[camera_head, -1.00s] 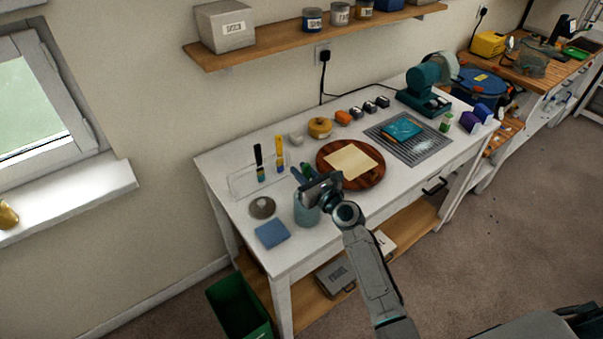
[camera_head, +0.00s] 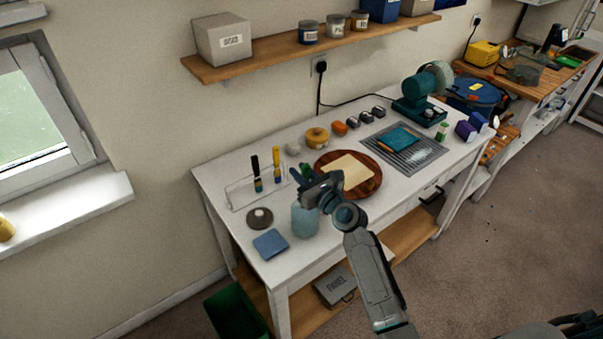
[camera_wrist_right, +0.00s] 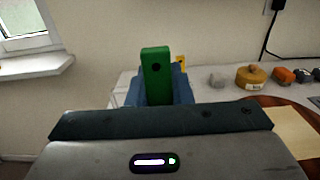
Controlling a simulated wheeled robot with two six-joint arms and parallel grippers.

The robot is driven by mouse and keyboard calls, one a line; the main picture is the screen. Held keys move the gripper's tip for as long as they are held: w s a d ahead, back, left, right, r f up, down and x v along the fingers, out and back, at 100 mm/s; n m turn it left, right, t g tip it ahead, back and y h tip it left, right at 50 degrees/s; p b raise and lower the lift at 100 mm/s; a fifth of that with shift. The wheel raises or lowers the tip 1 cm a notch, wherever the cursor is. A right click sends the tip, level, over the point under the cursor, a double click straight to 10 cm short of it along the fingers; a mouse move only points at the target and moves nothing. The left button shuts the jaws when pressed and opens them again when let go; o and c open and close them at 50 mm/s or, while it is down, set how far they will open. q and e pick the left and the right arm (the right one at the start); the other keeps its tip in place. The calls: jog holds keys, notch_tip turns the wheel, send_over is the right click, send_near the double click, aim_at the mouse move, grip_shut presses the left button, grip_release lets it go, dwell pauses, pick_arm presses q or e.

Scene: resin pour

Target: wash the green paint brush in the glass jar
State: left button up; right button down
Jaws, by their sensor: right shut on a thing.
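My right gripper (camera_head: 304,177) is over the glass jar (camera_head: 305,218), which stands near the front left of the white table. The gripper is shut on the green paint brush (camera_wrist_right: 156,72); its green handle stands upright between the fingers in the right wrist view. In the head view a bit of the green handle (camera_head: 306,170) shows by the fingers. The gripper hides the jar's mouth, so I cannot tell how far the bristles are inside. My left gripper is not in view.
A clear rack (camera_head: 238,193) holds a black-handled brush (camera_head: 256,172) and a yellow-handled brush (camera_head: 277,164). A blue cloth (camera_head: 270,243) and a round grey dish (camera_head: 259,218) lie left of the jar. A round wooden board (camera_head: 368,187) with a paper sheet (camera_head: 350,171) is close on the right.

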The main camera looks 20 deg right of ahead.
dwell(0.4)
notch_tip(320, 180, up, 6)
dwell(0.6)
dwell(0.4)
